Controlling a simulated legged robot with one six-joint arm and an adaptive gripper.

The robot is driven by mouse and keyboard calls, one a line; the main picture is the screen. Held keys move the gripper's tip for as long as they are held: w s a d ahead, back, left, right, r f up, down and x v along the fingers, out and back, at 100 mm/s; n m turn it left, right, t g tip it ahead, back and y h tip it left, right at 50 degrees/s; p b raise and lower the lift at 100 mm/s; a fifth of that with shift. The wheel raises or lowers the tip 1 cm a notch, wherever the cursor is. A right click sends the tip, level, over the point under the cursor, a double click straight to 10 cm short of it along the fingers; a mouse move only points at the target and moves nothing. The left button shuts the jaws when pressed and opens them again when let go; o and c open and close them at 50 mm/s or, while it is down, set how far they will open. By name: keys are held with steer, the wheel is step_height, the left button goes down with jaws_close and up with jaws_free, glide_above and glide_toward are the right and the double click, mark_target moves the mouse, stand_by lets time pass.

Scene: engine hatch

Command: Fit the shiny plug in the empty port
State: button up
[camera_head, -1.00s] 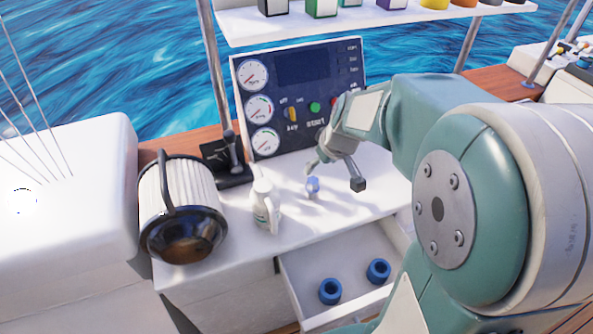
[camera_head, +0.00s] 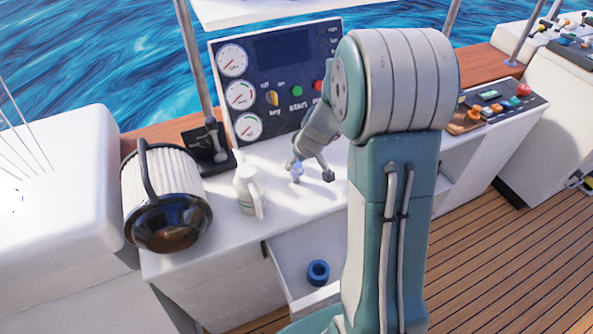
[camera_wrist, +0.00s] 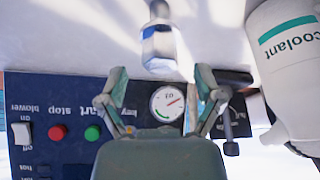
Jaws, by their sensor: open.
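A small plug-like piece with a shiny silver end and a blue band (camera_wrist: 158,40) stands on the white counter, beyond my fingertips in the wrist view. In the head view its blue part (camera_head: 297,172) shows beside my left-hand finger. My gripper (camera_head: 309,170) is open and empty above the counter; its spread fingers also show in the wrist view (camera_wrist: 162,82). A blue ring-shaped piece with a dark hole (camera_head: 318,272) lies in the open drawer (camera_head: 290,255). I cannot tell which thing is the empty port.
A white coolant jug (camera_head: 247,190) stands left of the plug, close to my gripper. A large ribbed filter (camera_head: 165,195) is farther left. The gauge panel (camera_head: 275,85) rises behind. My arm hides the drawer's right side.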

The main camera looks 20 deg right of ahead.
steer(key=shift+x, duration=1.2)
jaws_close()
